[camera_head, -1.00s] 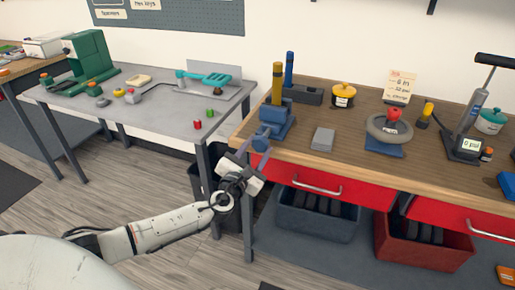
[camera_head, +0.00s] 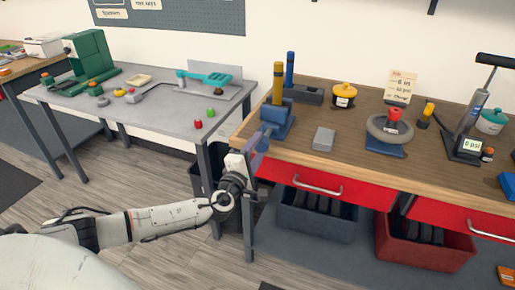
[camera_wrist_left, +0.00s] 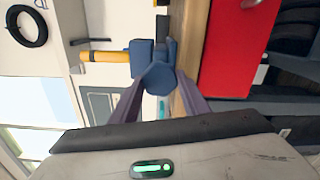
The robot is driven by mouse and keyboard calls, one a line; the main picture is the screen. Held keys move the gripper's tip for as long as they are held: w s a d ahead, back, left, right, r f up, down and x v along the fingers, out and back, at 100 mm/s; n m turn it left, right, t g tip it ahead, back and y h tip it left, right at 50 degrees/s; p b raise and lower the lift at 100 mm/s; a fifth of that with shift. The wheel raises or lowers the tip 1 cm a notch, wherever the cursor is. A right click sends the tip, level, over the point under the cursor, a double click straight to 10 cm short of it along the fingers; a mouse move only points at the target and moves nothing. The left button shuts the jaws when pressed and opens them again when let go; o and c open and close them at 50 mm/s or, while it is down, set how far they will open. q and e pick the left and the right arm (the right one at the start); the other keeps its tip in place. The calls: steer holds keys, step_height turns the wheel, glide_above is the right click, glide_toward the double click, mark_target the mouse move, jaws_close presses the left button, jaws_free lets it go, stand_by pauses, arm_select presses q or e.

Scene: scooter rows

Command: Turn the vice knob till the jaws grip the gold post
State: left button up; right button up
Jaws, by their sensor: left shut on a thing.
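The blue vice (camera_head: 283,122) stands at the left front corner of the wooden bench. The gold post (camera_head: 278,85) stands upright at the vice in the head view; I cannot tell whether the jaws touch it. In the left wrist view the gold post (camera_wrist_left: 105,57) lies sideways in the picture beside the blue vice body. My left gripper (camera_head: 259,143) is at the vice's front, shut on the blue vice knob (camera_wrist_left: 158,79), with one finger on each side of it. In the head view the gripper mostly hides the knob. My right gripper is not in view.
A blue post (camera_head: 290,68) and a dark block (camera_head: 308,95) stand behind the vice. A grey block (camera_head: 324,139) lies to its right. Red drawers (camera_head: 315,182) sit under the bench edge, near my left gripper. A grey table (camera_head: 150,115) stands to the left.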

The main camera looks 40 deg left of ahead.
arm_select(q)
steer(key=m, duration=0.5)
stand_by(0.5)
steer(key=o, duration=1.1)
steer(key=shift+c, duration=0.2)
steer(key=v, duration=1)
steer(key=shift+s, duration=0.2)
